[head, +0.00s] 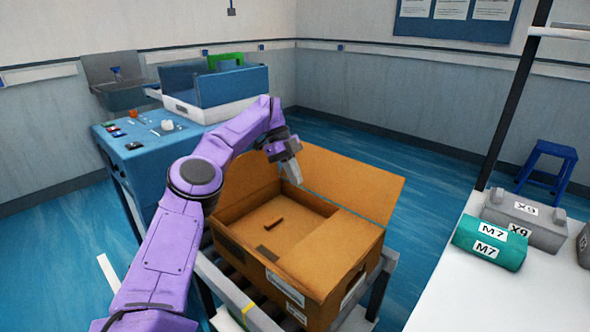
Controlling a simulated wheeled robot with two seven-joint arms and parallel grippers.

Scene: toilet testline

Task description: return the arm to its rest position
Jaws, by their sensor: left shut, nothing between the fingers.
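My left arm (168,240) is purple and reaches in from the bottom left, bent at the elbow. My left gripper (296,178) is shut and empty. It points down over the back part of an open cardboard box (345,265). My right arm and right gripper are not in view.
The box stands on a grey cart (235,295) with its back flap raised. A blue machine (150,150) with buttons stands behind my arm. A white table (480,290) at right holds a green M7 package (490,243) and a grey X9 package (525,220). A blue stool (548,160) stands behind.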

